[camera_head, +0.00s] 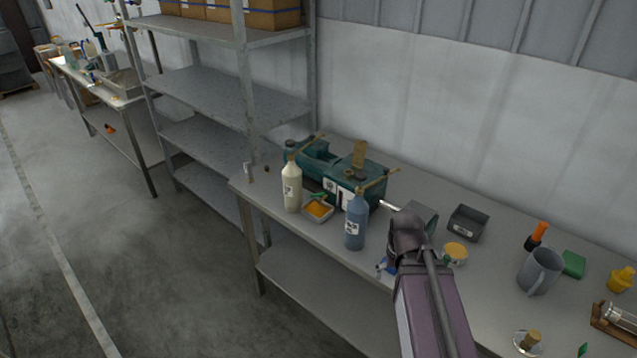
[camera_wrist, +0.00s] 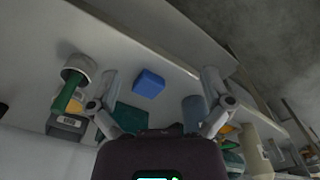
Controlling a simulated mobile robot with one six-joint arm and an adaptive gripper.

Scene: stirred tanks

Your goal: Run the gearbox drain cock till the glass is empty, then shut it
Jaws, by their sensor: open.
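The gearbox, a green housing (camera_head: 318,160) with white labels and brass-coloured fittings, sits on the bench in the head view. A small green part, possibly the drain cock handle (camera_head: 318,197), shows at its front, above a white tray (camera_head: 331,216) with orange liquid. I cannot make out the sight glass or its level, nor whether the cock is open. My gripper (camera_wrist: 160,78) is open and empty in the wrist view, fingers spread over the bench. In the head view my arm hides it, right of the gearbox and blue bottle.
A cream bottle (camera_head: 292,190) and a blue bottle (camera_head: 355,225) flank the tray in front of the gearbox. A blue block (camera_wrist: 148,83) lies on the bench. A dark bin (camera_head: 467,224), yellow-topped tin (camera_head: 455,253) and grey mug (camera_head: 540,271) stand to the right. Shelving rises left.

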